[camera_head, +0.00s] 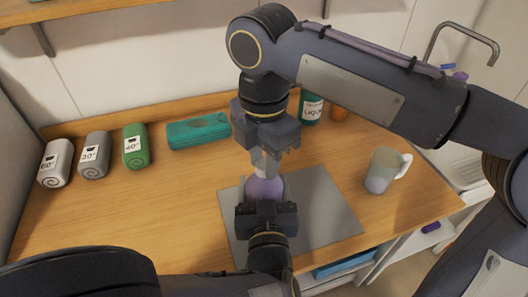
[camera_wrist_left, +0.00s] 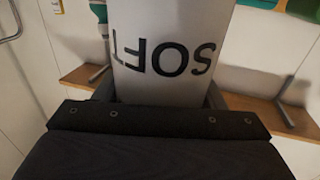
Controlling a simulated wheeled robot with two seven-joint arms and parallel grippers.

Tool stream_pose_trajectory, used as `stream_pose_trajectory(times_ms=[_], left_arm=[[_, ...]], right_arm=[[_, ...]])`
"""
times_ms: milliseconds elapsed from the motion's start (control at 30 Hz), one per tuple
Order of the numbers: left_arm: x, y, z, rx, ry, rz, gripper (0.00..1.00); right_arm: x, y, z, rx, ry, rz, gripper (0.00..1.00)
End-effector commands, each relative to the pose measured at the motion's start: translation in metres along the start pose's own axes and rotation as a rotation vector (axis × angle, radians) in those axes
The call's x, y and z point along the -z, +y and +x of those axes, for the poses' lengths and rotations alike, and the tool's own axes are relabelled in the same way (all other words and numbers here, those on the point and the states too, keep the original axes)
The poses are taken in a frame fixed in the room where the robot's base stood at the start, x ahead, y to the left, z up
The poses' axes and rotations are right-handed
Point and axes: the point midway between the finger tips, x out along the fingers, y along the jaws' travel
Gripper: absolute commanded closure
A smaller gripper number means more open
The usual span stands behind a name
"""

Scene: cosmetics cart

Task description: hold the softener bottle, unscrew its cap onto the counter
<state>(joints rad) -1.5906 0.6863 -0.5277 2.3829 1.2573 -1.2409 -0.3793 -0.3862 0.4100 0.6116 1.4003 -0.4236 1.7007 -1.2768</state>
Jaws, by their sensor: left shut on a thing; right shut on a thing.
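The softener bottle (camera_head: 264,187) stands over the grey mat, its purple body partly hidden behind my left gripper. In the left wrist view its white label with dark "SOFT" lettering (camera_wrist_left: 168,55) appears upside down and fills the space between the fingers. My left gripper (camera_head: 266,205) is shut around the bottle's body from the near side. My right gripper (camera_head: 267,155) comes down from above and is shut on the pale cap (camera_head: 264,164) at the bottle's top. The cap is mostly hidden by the fingers, so I cannot tell whether it is loose from the neck.
A grey mat (camera_head: 325,215) lies on the wooden counter (camera_head: 185,210). Rolled towels (camera_head: 93,155) and a teal pack (camera_head: 198,132) are at the back left. A green bottle (camera_head: 311,108) stands behind my right arm. A mug (camera_head: 384,171) is at the right, near the sink.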

Motion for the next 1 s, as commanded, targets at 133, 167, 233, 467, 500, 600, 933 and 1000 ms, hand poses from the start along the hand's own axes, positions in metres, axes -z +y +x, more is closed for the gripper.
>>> stream_pose_trajectory(times_ms=[133, 167, 233, 467, 500, 600, 933, 1000], left_arm=[[0.0, 0.0, 0.0, 0.0, 0.001, -0.001, 1.0], [0.0, 0.0, 0.0, 0.0, 0.001, -0.001, 1.0], [0.0, 0.0, 0.0, 0.0, 0.001, -0.001, 1.0], [0.0, 0.0, 0.0, 0.0, 0.001, -0.001, 1.0], [0.0, 0.0, 0.0, 0.0, 0.001, -0.001, 1.0], [0.0, 0.0, 0.0, 0.0, 0.001, -0.001, 1.0], [0.0, 0.0, 0.0, 0.0, 0.001, -0.001, 1.0], [0.0, 0.0, 0.0, 0.0, 0.001, -0.001, 1.0]], right_arm=[[0.0, 0.0, -0.006, -0.001, 0.0, 0.0, 1.0], [0.0, 0.0, -0.007, -0.001, 0.0, 0.0, 1.0], [0.0, 0.0, -0.009, -0.001, 0.0, 0.0, 1.0], [0.0, 0.0, -0.017, -0.001, 0.001, 0.0, 1.0], [0.0, 0.0, -0.017, -0.001, 0.001, 0.0, 1.0], [0.0, 0.0, -0.018, 0.0, 0.0, 0.0, 1.0], [0.001, 0.001, -0.029, -0.003, 0.001, -0.001, 1.0], [0.001, 0.001, -0.038, -0.004, 0.001, 0.0, 1.0]])
